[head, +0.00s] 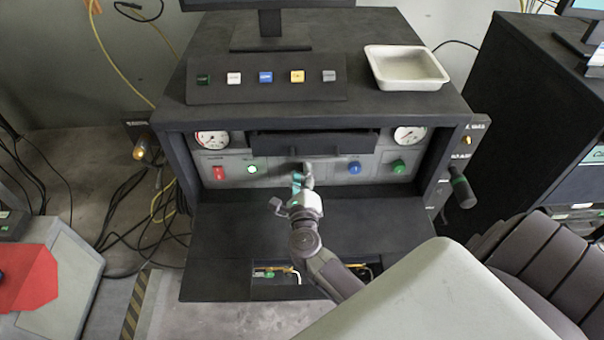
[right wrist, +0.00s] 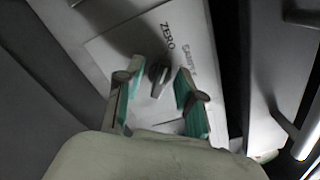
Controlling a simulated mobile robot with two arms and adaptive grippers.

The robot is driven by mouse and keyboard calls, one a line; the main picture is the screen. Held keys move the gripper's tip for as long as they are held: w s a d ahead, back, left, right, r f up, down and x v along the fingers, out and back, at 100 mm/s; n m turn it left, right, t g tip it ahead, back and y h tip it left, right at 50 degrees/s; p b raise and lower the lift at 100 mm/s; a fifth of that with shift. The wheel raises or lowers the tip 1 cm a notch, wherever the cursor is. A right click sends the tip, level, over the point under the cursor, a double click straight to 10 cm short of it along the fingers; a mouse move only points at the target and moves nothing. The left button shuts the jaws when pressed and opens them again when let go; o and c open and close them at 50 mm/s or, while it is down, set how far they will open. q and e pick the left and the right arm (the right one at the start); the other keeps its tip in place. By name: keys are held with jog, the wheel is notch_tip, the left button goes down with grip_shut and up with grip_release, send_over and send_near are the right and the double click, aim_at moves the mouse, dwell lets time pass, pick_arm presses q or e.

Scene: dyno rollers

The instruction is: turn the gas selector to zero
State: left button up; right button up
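The gas selector is a small grey knob (right wrist: 158,76) on the light panel in the right wrist view. A printed word ZERO (right wrist: 168,38) is near it, with a second label (right wrist: 189,62) that I cannot read clearly. My right gripper (right wrist: 155,85) is open, with its teal-padded fingers on either side of the knob; I cannot tell if they touch it. In the head view my right gripper (head: 300,182) is at the middle of the cabinet's front panel (head: 320,172) and hides most of the knob. I cannot tell which label the knob points to. My left gripper is not in view.
A red button (head: 219,173), a green lamp (head: 252,169), a blue button (head: 354,168) and a green button (head: 399,167) line the panel. Gauges (head: 212,139) sit at its ends. A dark shelf (head: 230,228) lies below, and a white tray (head: 407,66) stands on top.

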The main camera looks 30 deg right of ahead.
jog(key=shift+s+a, duration=0.1)
jog(key=shift+s, duration=0.05)
jog(key=v, duration=1.1)
jog(key=shift+s+a, duration=0.25)
jog(key=shift+s, duration=0.05)
jog(key=shift+f, duration=0.1)
